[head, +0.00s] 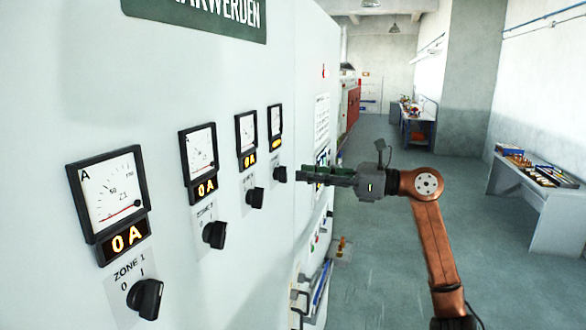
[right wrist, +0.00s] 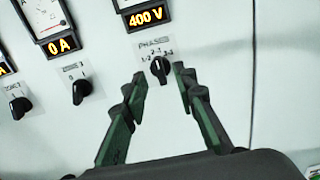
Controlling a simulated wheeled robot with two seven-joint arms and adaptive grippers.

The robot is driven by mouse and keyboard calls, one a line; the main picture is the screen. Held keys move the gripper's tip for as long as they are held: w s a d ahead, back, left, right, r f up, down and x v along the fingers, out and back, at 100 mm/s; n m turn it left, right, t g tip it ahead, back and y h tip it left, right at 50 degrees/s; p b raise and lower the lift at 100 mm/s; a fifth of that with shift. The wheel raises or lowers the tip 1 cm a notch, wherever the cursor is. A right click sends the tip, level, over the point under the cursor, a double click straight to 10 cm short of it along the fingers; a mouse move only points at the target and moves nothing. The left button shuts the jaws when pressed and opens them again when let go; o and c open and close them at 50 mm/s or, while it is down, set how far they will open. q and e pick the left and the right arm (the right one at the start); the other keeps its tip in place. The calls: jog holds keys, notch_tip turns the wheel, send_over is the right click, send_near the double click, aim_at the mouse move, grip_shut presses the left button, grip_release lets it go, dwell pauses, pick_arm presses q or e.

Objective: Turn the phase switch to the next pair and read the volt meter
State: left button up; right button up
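The phase switch (right wrist: 158,70) is a black knob under a label marked PHASE, with position marks above it. Its light pointer line stands about upright, toward the middle mark. The volt meter's display (right wrist: 147,18) reads 400 V; its dial is mostly cut off in the right wrist view. In the head view the volt meter (head: 275,121) is the farthest meter, with the phase switch (head: 280,174) below it. My right gripper (right wrist: 159,76) is open, its fingertips either side of the knob in view, with gaps showing. In the head view my right gripper (head: 304,175) points at the panel. My left gripper is out of view.
Nearer on the white panel (head: 60,50) are ammeters (head: 110,190) showing 0 A, with black zone knobs (head: 146,298) below them. A workbench (head: 540,190) stands far right; the floor between is clear.

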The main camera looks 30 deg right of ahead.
aim_at(281, 174)
jog(key=p+x, duration=0.1)
jog(key=x, duration=0.3)
jog(key=shift+a, duration=0.15)
jog(key=shift+c, duration=0.2)
grip_shut()
